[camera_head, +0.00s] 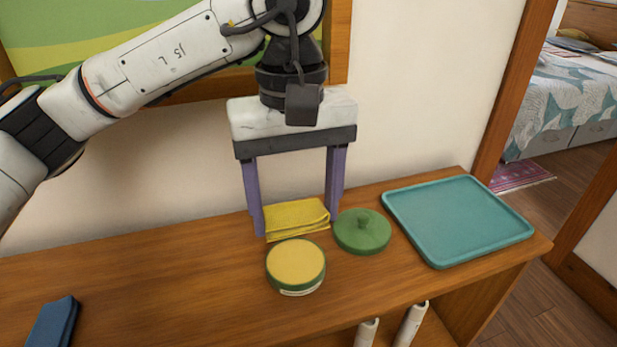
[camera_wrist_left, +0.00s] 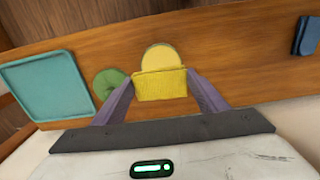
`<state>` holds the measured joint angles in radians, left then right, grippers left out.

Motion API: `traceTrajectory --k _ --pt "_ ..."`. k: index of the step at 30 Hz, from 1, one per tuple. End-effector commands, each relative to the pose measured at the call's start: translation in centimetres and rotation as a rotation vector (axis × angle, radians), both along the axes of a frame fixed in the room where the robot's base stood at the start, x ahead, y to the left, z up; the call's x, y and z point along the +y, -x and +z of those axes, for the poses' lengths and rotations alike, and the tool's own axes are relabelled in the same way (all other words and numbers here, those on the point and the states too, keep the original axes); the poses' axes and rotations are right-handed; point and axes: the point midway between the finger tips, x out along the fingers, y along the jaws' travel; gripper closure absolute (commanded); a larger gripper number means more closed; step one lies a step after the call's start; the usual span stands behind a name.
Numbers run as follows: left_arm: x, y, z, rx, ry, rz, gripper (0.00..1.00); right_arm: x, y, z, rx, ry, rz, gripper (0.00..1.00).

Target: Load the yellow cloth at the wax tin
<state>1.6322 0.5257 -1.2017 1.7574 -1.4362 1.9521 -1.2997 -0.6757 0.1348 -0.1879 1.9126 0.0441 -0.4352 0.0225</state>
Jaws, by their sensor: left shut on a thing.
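The yellow cloth (camera_head: 297,217) is folded and sits between the purple fingers of my left gripper (camera_head: 297,228), which is shut on it. It also shows in the left wrist view (camera_wrist_left: 160,85), held across between the fingertips (camera_wrist_left: 160,100). The wax tin (camera_head: 296,263) is round and green-sided with a yellow top, open on the wooden top just in front of the cloth; in the wrist view its yellow top (camera_wrist_left: 161,56) is partly hidden by the cloth. Whether the cloth touches the tin or wood is unclear. The green lid (camera_head: 362,231) with a knob lies right of the tin. My right gripper is not in view.
A teal tray (camera_head: 458,219) lies at the right end of the wooden top (camera_head: 170,285). A folded blue cloth (camera_head: 53,322) lies at the front left. The wall stands close behind my gripper. The wood left of the tin is clear.

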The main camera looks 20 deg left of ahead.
Motion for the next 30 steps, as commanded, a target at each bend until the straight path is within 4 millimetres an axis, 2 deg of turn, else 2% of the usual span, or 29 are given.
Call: traceTrajectory --k 6,16,22,30 --pt "0.0 0.0 -1.2 0.0 0.0 0.0 0.51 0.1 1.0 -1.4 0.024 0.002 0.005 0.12" --pt "0.0 0.0 -4.6 0.001 -0.001 0.0 0.51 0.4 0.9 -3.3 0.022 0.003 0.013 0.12" --pt "0.0 0.0 -5.9 0.0 0.0 0.0 0.51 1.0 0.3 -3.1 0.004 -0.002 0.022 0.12" --pt "0.0 0.0 -6.0 0.0 0.0 0.0 0.51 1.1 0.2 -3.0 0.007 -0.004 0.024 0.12"
